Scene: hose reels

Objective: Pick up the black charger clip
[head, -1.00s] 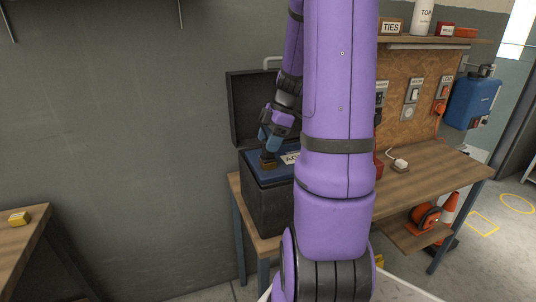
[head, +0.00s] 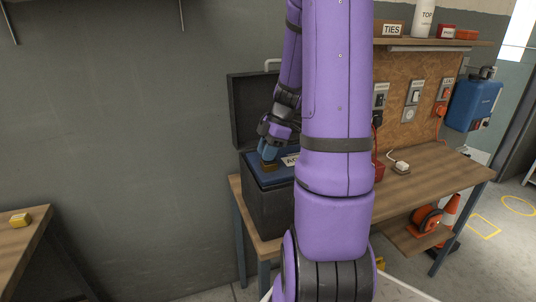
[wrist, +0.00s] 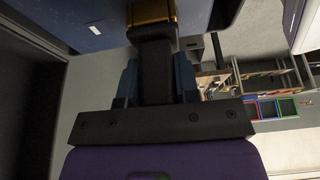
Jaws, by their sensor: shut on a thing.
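The black charger clip (wrist: 155,72) is between the two blue fingers of my gripper (wrist: 156,80) in the wrist view. My gripper is shut on it. The clip's far end meets a brass-coloured piece (wrist: 150,12) at the blue surface; I cannot tell whether they are joined. In the head view my gripper (head: 267,152) points down at the blue top (head: 262,176) inside an open black box. The clip itself is too small to make out there.
The black box (head: 262,208) stands on a wooden bench (head: 425,184), its lid (head: 250,110) raised behind my gripper. My purple arm hides the box's right side. A white charger (head: 401,166) lies on the bench. A shelf (head: 430,42) holds boxes and a bottle.

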